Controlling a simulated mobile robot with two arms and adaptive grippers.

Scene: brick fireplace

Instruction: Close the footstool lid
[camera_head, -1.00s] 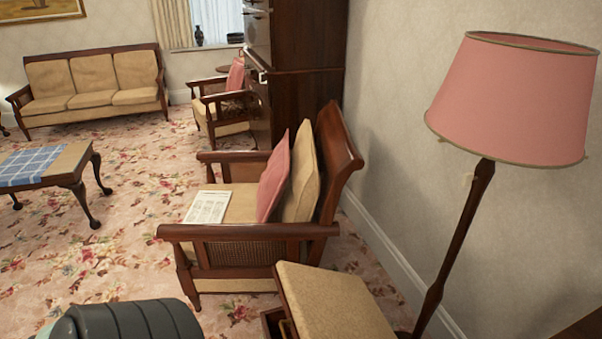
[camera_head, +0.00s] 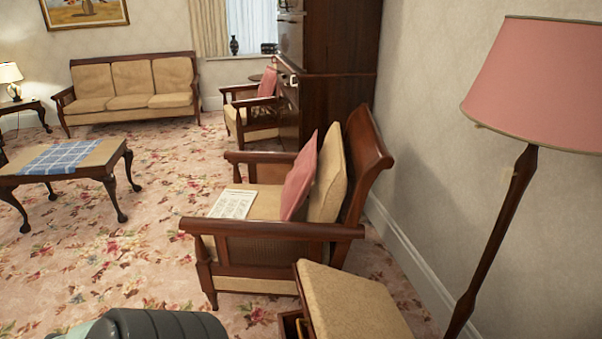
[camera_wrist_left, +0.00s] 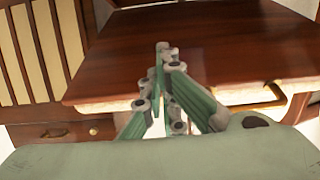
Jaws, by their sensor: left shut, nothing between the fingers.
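The footstool lid (camera_head: 350,303), beige upholstered on top with a dark wooden edge, is at the bottom of the head view, beside the near armchair. It sits tilted above a wooden box (camera_head: 291,322), most of which is cut off by the frame. In the left wrist view a polished dark wooden panel (camera_wrist_left: 190,45), apparently the lid's underside, fills the upper middle. A brass handle (camera_wrist_left: 262,97) shows below its right edge. My left gripper (camera_wrist_left: 164,50) is shut and empty in front of this panel; I cannot tell whether it touches. My right gripper is in neither view.
An armchair (camera_head: 270,230) with a pink cushion and a paper stands just beyond the footstool. A floor lamp (camera_head: 500,220) is to the right, near the wall. A low table (camera_head: 75,165) is at the left. Patterned carpet (camera_head: 130,240) lies open between them.

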